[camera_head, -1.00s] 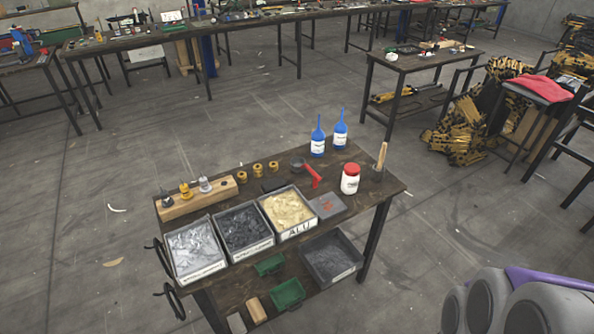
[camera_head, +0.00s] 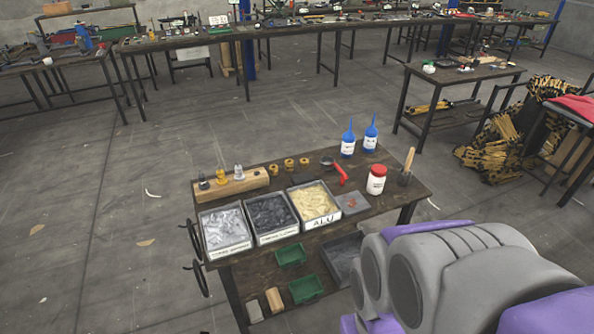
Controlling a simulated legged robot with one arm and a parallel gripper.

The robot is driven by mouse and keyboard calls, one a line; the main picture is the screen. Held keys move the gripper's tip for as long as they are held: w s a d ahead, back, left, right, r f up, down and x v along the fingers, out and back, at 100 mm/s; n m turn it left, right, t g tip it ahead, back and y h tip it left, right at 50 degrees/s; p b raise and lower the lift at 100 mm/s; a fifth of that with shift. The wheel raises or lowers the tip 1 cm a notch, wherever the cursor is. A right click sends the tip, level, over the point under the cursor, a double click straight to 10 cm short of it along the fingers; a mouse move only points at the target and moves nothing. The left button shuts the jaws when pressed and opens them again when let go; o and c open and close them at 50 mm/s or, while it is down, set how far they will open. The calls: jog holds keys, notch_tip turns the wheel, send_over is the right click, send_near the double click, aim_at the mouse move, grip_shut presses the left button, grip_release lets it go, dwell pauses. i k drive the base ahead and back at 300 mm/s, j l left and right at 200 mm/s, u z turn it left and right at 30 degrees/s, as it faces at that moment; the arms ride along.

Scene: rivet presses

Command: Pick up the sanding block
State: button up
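No object is clearly marked as the sanding block, and I cannot tell which one it is. A tan block (camera_head: 274,300) lies on the lower shelf of the near workbench (camera_head: 408,190), beside a pale grey block (camera_head: 254,311). A small dark flat piece (camera_head: 302,178) lies on the bench top behind the bins. A flat grey piece with red marks (camera_head: 352,203) lies right of the bins. Grey and purple links of my arm fill the lower right and cover part of the bench. My gripper is not in view.
Three bins (camera_head: 277,236) line the bench's front edge. Two green trays (camera_head: 306,288) and a dark bin (camera_head: 341,257) are on the lower shelf. Blue bottles (camera_head: 348,147) and a red-capped jar (camera_head: 376,181) stand on top.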

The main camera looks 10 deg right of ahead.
aim_at(306, 177)
jog(key=i+j, duration=0.1)
jog(key=i, duration=0.4)
jog(key=i+j+z, duration=0.1)
jog(key=i, duration=0.4)
